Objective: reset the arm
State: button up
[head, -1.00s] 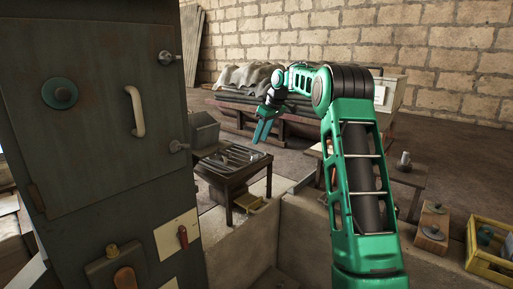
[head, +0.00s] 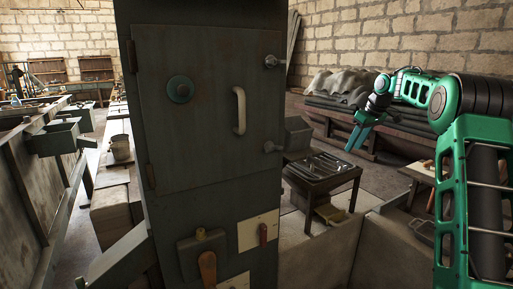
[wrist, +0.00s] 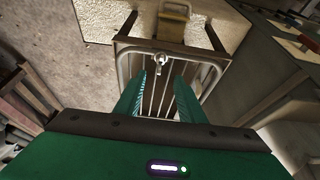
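My green arm stands at the right of the head view, bent over at its dark elbow. My gripper (head: 357,137) points down and to the left at its far end, over the floor side of a small table (head: 322,185). In the wrist view my gripper (wrist: 161,82) shows two green fingers apart, with nothing between them. Beyond the fingers lies the small table's top with a barred metal rack (wrist: 165,98) and a small metal piece near its edge.
A tall dark cabinet (head: 208,110) with a white handle stands close in front, left of my arm. Low concrete walls (head: 385,255) lie below the arm. A long bench with grey covered goods (head: 340,85) stands by the brick wall. Metal troughs (head: 60,138) stand at far left.

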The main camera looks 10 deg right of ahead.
jog(key=s+a+m+g+h, duration=0.1)
jog(key=s+a+m, duration=0.25)
jog(key=s, duration=1.05)
jog(key=s+a+m+g+h, duration=0.1)
jog(key=s+a+m, duration=0.25)
jog(key=s, duration=1.05)
jog(key=s+a+f+m, duration=0.1)
jog(key=s+a+f, duration=0.1)
jog(key=s, duration=0.7)
jog(key=s+a+f+m+g, duration=0.1)
jog(key=s+a+f, duration=0.1)
jog(key=s+f, duration=0.3)
jog(key=s+a+f+m+g, duration=0.1)
jog(key=s+f, duration=0.3)
jog(key=s, duration=0.9)
jog(key=shift+a+f+y, duration=0.15)
jog(key=shift+a+y, duration=0.15)
jog(key=shift+a, duration=0.1)
jog(key=shift+w+f, duration=0.25)
jog(key=shift+w, duration=0.3)
jog(key=shift+c, duration=0.6)
